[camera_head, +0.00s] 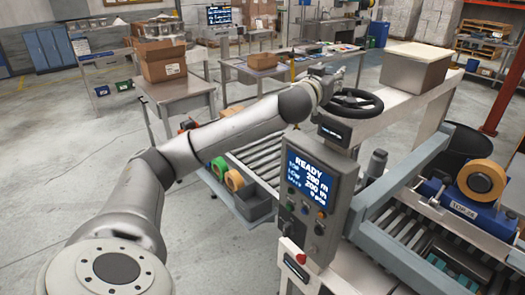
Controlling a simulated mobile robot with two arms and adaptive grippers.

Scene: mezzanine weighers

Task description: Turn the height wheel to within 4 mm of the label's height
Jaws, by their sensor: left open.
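The height wheel (378,103) is a black handwheel lying nearly flat on top of the machine, right of centre in the head view. My left arm reaches in from the left, and my left gripper (328,80) is open at the wheel's left and far side. Its fingers are small and dark here, and I cannot tell whether they touch the rim. A small dark plate (331,132) with unreadable lettering sits below the wheel. The machine's blue screen (308,184) shows READY and several lines of figures, too blurred to read surely. My right gripper is not in view.
A control box (318,222) with buttons and a red button (301,258) stands below the wheel. A roller conveyor (262,160) passes behind it. A tape dispenser (481,208) is at right. Open floor lies left.

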